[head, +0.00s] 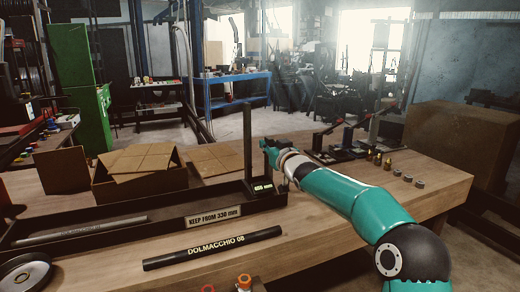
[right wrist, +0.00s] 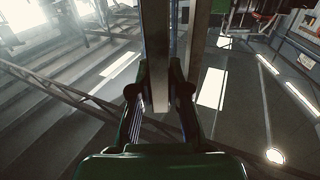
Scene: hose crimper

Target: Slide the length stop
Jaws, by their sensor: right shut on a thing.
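The length stop (head: 247,150) is a dark upright post on a black foot. It stands at the right end of a long black trough (head: 120,236) on the workbench. My right gripper (head: 268,152) reaches in from the right beside the post. In the right wrist view, the fingers of my right gripper (right wrist: 158,88) are closed on both sides of an upright bar, the stop's post (right wrist: 156,45). The fingertips are partly hidden in the head view. My left gripper is not in view.
A black hose marked DOLMACCHIO 08 (head: 212,248) lies in front of the trough, and a grey length (head: 82,230) lies inside it. A label reads KEEP FROM 330 mm (head: 213,217). A cardboard box (head: 140,180) stands behind. Small fittings (head: 387,162) sit at the right.

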